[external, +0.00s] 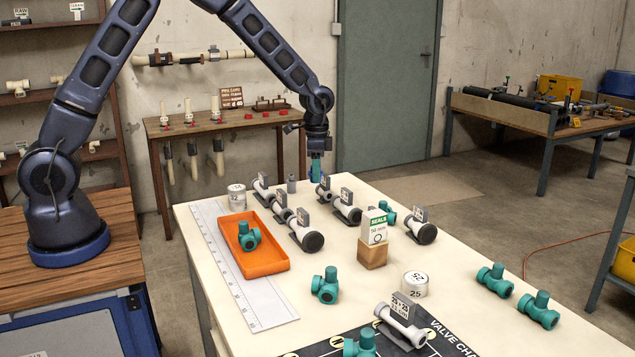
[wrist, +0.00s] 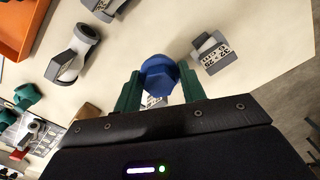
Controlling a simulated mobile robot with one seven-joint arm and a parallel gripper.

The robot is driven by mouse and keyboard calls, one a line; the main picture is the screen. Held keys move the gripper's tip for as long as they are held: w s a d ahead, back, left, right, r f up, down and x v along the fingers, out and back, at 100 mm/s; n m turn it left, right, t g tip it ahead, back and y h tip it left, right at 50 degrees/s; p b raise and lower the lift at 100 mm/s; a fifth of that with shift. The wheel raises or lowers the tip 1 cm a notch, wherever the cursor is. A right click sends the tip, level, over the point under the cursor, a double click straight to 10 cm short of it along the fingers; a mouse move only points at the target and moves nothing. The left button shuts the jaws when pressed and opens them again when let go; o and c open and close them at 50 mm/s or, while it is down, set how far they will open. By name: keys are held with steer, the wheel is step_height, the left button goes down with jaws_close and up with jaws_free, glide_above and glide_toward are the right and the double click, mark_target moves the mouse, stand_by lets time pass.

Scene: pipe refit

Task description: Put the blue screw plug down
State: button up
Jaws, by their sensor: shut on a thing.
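The blue screw plug (wrist: 160,76) has a faceted head and sits between the two green fingers of my gripper (wrist: 158,88) in the wrist view. The fingers are shut on it. In the external view my gripper (external: 316,160) points down at the far end of the cream table (external: 330,277). The plug is small there and hard to make out between the fingers. Its lower end is hidden, and I cannot tell whether it touches the table.
Grey pipe fittings with label tags (external: 347,208) stand close by on the table. A brown block (external: 372,254) carries a seals box (external: 374,226).

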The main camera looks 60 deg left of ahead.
mark_target(317, 214)
step_height(317, 214, down, 10)
steer(key=shift+f, duration=0.1)
stand_by(0.4)
steer(key=o, duration=0.9)
steer(key=shift+f, duration=0.1)
steer(key=shift+o, duration=0.2)
